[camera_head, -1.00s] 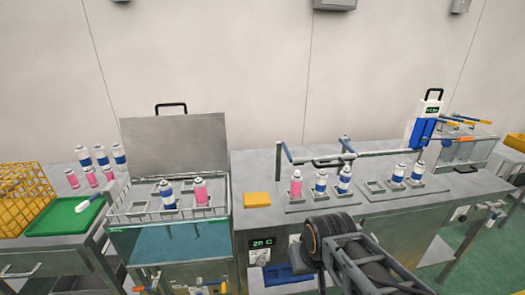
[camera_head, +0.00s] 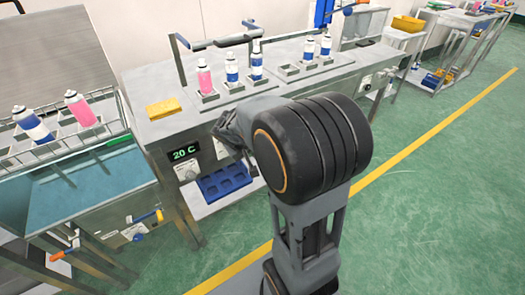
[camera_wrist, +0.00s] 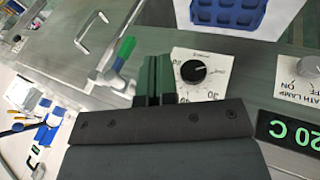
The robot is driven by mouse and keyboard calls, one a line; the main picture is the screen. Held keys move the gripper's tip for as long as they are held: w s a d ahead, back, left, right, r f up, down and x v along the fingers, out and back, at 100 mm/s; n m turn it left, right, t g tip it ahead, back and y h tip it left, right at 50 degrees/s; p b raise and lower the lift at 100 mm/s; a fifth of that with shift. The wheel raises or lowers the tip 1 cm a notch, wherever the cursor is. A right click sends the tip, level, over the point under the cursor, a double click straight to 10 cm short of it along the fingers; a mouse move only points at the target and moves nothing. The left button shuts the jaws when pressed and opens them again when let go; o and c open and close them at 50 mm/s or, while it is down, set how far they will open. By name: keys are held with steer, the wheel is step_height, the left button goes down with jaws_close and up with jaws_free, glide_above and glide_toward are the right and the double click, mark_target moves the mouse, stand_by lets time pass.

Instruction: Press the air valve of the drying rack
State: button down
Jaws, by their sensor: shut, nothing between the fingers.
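A lever with a green handle (camera_wrist: 124,52) on a pale fitting sits on the grey front panel in the wrist view, and looks like an air valve. My arm hides this spot in the head view. My gripper (camera_wrist: 157,62) is shut and empty, its dark fingertips between the lever and a black round dial (camera_wrist: 193,71). The tips look apart from the green handle; their distance from the panel is hard to tell. In the head view my gripper (camera_head: 232,128) is at the bench front, partly hidden by my wrist. The bench rack (camera_head: 207,97) holds several upright cans.
A "20 C" display (camera_head: 185,152) and a lamp knob (camera_wrist: 310,67) are on the same panel. A metal bar handle (camera_wrist: 92,32) sticks out beyond the lever. A blue tray (camera_head: 224,180) is on the lower shelf. A water bath (camera_head: 85,190) stands left. Green floor is free at right.

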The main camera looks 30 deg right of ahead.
steer(key=shift+m+t+h, duration=0.4)
steer(key=shift+t, duration=0.5)
steer(key=w+r, duration=0.1)
steer(key=w+d+r, duration=0.1)
steer(key=w, duration=0.1)
steer(key=shift+w, duration=0.15)
steer(key=w+d+f, duration=0.3)
steer(key=d+f, duration=0.5)
steer(key=shift+w+d, duration=0.3)
steer(key=shift+d, duration=0.05)
steer(key=shift+b, duration=0.5)
